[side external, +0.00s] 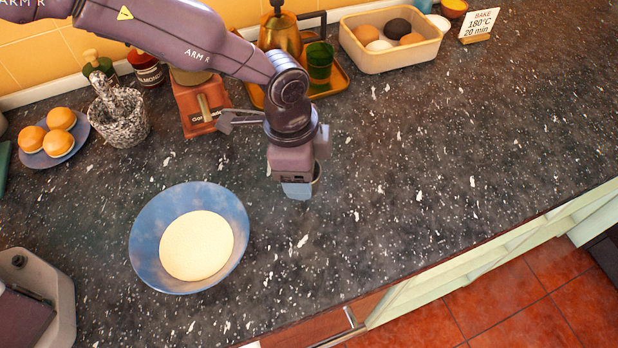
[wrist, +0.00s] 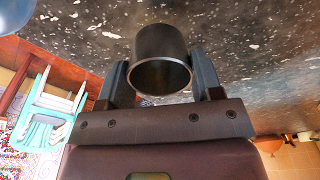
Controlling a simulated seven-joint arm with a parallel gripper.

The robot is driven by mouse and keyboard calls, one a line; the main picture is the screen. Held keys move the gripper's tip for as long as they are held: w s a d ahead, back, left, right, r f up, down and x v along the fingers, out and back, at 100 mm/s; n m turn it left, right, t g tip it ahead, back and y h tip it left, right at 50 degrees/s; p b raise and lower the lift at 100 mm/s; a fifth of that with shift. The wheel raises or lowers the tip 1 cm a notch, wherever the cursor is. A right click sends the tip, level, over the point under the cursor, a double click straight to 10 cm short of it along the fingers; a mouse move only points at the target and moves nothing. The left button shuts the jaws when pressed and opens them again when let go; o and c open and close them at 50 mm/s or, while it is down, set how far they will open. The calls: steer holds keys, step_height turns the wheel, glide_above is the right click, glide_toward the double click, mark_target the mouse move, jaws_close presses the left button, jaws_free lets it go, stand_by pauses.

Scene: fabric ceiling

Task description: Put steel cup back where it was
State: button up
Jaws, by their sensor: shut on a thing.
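The steel cup (wrist: 160,62) is a dark grey metal cylinder between the two fingers of my gripper (wrist: 160,80) in the wrist view, with its open rim towards the camera. My gripper is shut on it. In the side external view my gripper (side external: 299,190) points down over the dark speckled counter, right of the blue bowl. Only a sliver of the cup's rim (side external: 317,172) shows there, the rest being hidden behind the gripper. I cannot tell how far the cup is above the counter.
The blue bowl (side external: 143,240) with pale contents stands left of my gripper. A mortar (side external: 120,122), a red grinder (side external: 196,118), a tray (side external: 335,80) with a kettle and green glass, and a bin of eggs (side external: 390,58) stand behind. The counter (side external: 450,170) to the right is clear.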

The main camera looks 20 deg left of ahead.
steer(key=shift+w+d+f, duration=0.3)
steer(key=shift+w+f, duration=0.1)
steer(key=shift+f, duration=0.1)
steer(key=shift+w+d+f, duration=0.15)
steer(key=shift+f, duration=1.6)
steer(key=shift+f, duration=0.15)
steer(key=o, duration=1)
step_height(320, 180, up, 12)
steer(key=a, duration=0.1)
steer(key=shift+a, duration=0.2)
